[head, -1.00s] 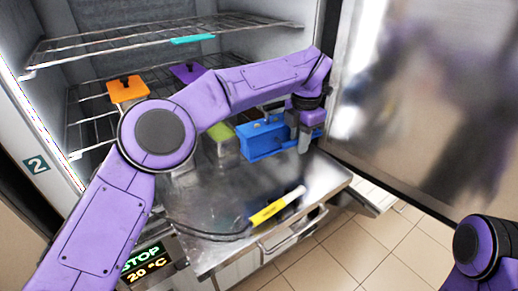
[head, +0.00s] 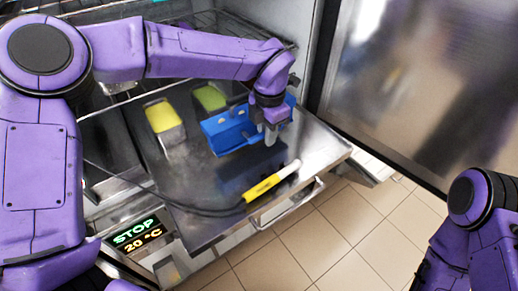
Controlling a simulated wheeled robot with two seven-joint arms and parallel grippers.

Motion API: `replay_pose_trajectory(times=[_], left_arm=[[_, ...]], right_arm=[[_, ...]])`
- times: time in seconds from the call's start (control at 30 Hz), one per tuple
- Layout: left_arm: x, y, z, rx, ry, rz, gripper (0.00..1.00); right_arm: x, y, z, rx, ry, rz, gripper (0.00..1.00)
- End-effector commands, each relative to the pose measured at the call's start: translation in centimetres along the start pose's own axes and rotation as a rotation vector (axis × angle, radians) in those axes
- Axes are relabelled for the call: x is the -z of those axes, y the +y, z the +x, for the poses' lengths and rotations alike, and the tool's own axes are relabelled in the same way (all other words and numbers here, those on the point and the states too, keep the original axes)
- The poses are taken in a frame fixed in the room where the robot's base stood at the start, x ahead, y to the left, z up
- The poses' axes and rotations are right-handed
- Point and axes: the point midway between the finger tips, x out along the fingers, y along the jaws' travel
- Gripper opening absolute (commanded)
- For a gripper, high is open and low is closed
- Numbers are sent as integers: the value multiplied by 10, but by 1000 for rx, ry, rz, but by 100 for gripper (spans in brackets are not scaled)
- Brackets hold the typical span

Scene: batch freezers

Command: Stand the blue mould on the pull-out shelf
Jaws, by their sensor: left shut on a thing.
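The blue mould (head: 229,131) is a box-shaped piece in the middle of the head view. My left gripper (head: 270,132) is shut on it at its right end, and the arm reaches over from the left. The mould is over the steel pull-out shelf (head: 190,187). A dark blue reflection lies on the steel below it with a gap, so it looks held above the surface. My right arm shows at the lower right, but its gripper is out of the picture.
A yellow-topped mould (head: 162,117) and a green-topped mould (head: 209,98) stand on the shelf, left of and behind the blue one. A yellow probe (head: 264,186) with a black cable lies along the front. The freezer door (head: 415,95) stands open at right.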

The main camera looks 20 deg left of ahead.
Motion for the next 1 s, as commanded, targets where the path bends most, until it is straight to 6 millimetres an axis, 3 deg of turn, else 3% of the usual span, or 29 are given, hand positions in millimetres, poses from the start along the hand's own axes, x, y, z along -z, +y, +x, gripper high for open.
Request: replay_pose_trajectory(times=[0.27,0.43,0.8,0.83,0.87,0.9,1.0], left_arm=[[26,-1,27,-1,-4,1,0],[25,-1,54,-2,-3,2,0],[24,-1,61,-2,-5,1,0],[25,-2,61,-1,-3,1,29],[25,-2,61,-1,-3,1,39],[25,-2,61,-1,-3,1,45],[25,-1,61,-1,-3,1,45]], right_arm=[[4,1,-11,0,0,0,49],[6,2,-15,0,-1,0,49],[5,1,-12,0,0,0,49],[5,1,-13,0,0,0,49],[5,1,-13,0,0,0,49],[5,1,-13,0,0,0,49],[5,1,-13,0,0,0,49]])
